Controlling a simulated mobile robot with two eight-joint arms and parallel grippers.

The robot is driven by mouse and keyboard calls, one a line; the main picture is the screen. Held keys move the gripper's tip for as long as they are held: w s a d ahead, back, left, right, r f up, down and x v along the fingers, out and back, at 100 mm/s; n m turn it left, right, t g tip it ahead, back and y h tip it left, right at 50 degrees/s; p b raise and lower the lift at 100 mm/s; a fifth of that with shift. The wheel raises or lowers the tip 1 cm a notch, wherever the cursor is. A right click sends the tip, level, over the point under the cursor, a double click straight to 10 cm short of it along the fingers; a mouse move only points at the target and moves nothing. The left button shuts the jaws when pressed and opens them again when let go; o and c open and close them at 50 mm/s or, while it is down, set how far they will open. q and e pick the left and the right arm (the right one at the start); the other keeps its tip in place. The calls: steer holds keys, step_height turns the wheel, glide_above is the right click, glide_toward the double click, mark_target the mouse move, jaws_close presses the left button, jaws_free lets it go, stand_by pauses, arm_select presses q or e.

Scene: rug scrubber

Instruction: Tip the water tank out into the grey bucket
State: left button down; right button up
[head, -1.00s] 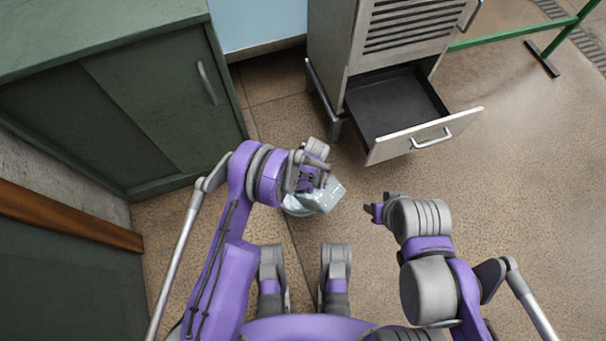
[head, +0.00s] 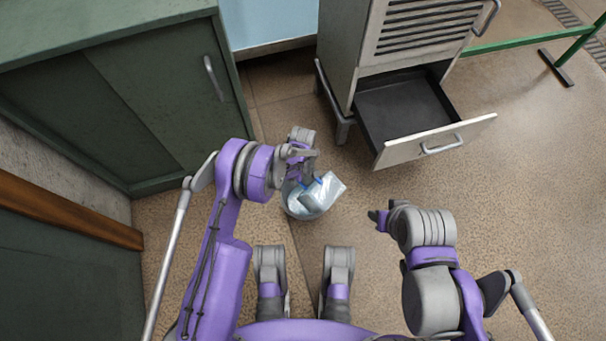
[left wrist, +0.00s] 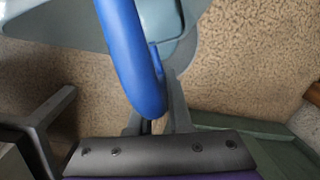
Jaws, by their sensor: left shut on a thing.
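The water tank (head: 323,191) is a pale, see-through box with a blue handle (left wrist: 135,60). My left gripper (head: 304,176) is shut on that handle; the left wrist view shows the handle between the fingers (left wrist: 152,122). The tank looks tilted and overlaps the round grey bucket (head: 294,207) in the head view, covering much of its opening. I cannot tell the tank's height above the bucket or whether water is flowing. My right gripper (head: 378,219) hangs to the right of the tank, apart from it; its finger opening is unclear.
A grey metal cabinet (head: 345,50) stands at the back with its lower drawer (head: 430,146) pulled out. A green cupboard (head: 150,100) stands on the left. A green rail (head: 520,42) is at the far right. The brown floor (head: 530,220) on the right is clear.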

arm_select(q)
steer(key=shift+w+a+f+g+h+b, duration=0.45)
steer(key=shift+a+f+g+h+b, duration=0.1)
steer(key=shift+h+b, duration=0.1)
steer(key=shift+w+a+f+g+h, duration=0.5)
steer(key=shift+w+a+g+h, duration=0.1)
steer(key=shift+g+h, duration=0.2)
steer(key=shift+w+a+f+g+h, duration=0.45)
steer(key=shift+w+a+g+h, duration=0.1)
steer(key=shift+a+g+h, duration=0.15)
steer(key=shift+d, duration=0.1)
steer(key=shift+w, duration=0.1)
stand_by(3.4)
